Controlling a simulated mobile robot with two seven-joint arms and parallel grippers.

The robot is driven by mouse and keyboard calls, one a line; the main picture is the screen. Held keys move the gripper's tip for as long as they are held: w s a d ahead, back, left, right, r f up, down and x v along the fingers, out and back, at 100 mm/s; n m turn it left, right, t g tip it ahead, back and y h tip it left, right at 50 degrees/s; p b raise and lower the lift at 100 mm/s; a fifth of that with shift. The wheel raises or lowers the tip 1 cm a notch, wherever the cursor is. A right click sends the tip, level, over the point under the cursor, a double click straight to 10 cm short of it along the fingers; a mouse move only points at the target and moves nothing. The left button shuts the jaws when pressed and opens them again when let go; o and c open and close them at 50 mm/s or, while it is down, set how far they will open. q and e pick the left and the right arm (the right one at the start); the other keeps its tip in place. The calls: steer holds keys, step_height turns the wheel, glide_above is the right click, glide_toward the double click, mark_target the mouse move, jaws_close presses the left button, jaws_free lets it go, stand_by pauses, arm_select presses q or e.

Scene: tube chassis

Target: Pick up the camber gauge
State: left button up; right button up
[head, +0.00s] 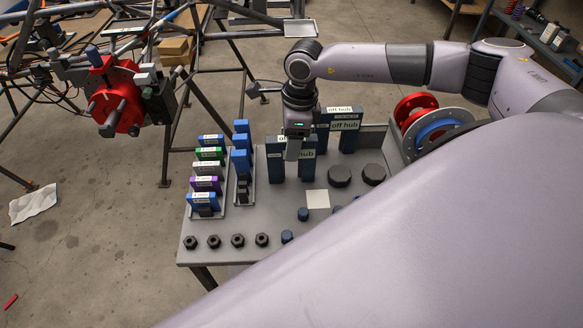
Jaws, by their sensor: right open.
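My right gripper (292,152) points down over the grey table (215,243), at the front dark blue stand (275,166) labelled "off hub". Its fingers cover part of that stand and its label. I cannot tell whether they touch it. The gripper is open, though the gap between its fingers is hard to see. A second "off hub" stand (349,138) is just behind to the right. No item is clearly marked as the camber gauge, and I cannot tell which one it is. My left gripper is out of view.
Labelled boxes (205,184) stand in a rack on the table's left. Black nuts (214,241) line the front edge. Two dark round pucks (340,176) and a red-blue hub (432,124) are right. A tube chassis with a red hub (118,98) stands left. A large pale surface hides the lower right.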

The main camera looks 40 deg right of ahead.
steer(key=shift+f, duration=0.25)
stand_by(0.3)
jaws_close()
